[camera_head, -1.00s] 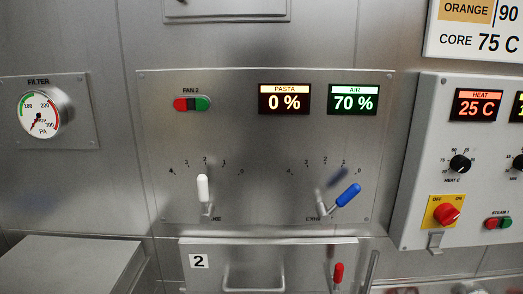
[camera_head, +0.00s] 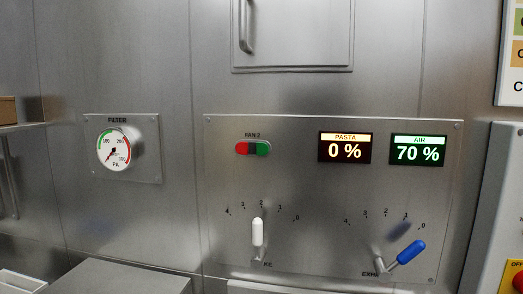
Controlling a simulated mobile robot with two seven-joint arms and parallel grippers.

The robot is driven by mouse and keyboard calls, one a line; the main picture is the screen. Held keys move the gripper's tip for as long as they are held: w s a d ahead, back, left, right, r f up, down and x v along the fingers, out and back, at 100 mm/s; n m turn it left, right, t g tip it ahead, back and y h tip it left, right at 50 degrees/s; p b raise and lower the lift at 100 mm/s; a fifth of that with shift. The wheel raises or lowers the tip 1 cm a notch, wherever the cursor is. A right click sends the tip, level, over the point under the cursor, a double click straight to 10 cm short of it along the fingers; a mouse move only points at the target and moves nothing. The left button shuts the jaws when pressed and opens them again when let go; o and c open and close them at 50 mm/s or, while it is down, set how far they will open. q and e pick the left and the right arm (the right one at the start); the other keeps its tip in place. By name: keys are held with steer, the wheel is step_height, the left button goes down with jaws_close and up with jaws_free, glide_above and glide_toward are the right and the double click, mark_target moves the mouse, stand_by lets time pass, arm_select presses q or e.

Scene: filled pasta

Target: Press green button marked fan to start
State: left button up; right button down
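The green button (camera_head: 263,149) is the right end of a small red and green switch under the label FAN 2, on a steel control panel (camera_head: 300,195). The red button (camera_head: 241,148) is its left end, with a dark piece between them. No gripper or arm of mine is in view, and nothing touches the switch. I cannot tell whether either button is pressed in.
The panel also has a PASTA display (camera_head: 345,147) at 0 %, an AIR display (camera_head: 417,149) at 70 %, a white lever (camera_head: 257,232) and a blue lever (camera_head: 410,252). A filter gauge (camera_head: 114,147) is at left. A grey box (camera_head: 125,279) juts out below.

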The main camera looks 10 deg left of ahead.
arm_select(q)
jaws_close()
stand_by(1.4)
